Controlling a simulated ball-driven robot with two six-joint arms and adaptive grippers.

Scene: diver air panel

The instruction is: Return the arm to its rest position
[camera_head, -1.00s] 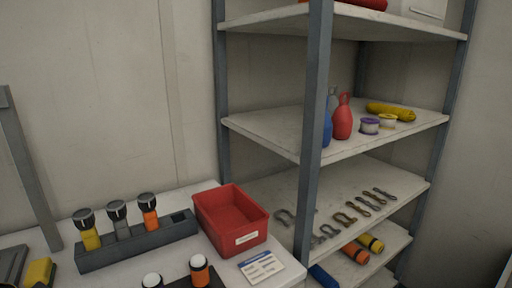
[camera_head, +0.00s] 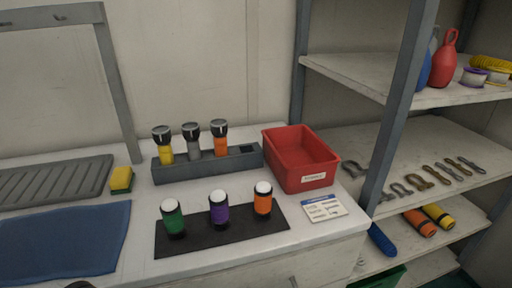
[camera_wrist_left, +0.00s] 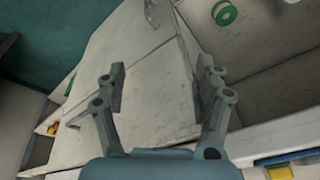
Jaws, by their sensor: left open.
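My left gripper (camera_wrist_left: 160,90) shows in the left wrist view. Its two fingers are apart with nothing between them. Behind the fingers are pale panels and a white surface. In the head view neither gripper can be made out; only a small dark shape shows at the bottom left edge. My right gripper is in neither view.
A white counter (camera_head: 345,240) holds a red bin (camera_head: 300,160), a grey rack (camera_head: 208,165) of flashlights, a black mat (camera_head: 190,240) with three capped cylinders, a label card (camera_head: 324,208), a blue cloth (camera_head: 70,240), a sponge (camera_head: 121,180) and a drain tray (camera_head: 55,180). Shelving (camera_head: 395,110) stands right.

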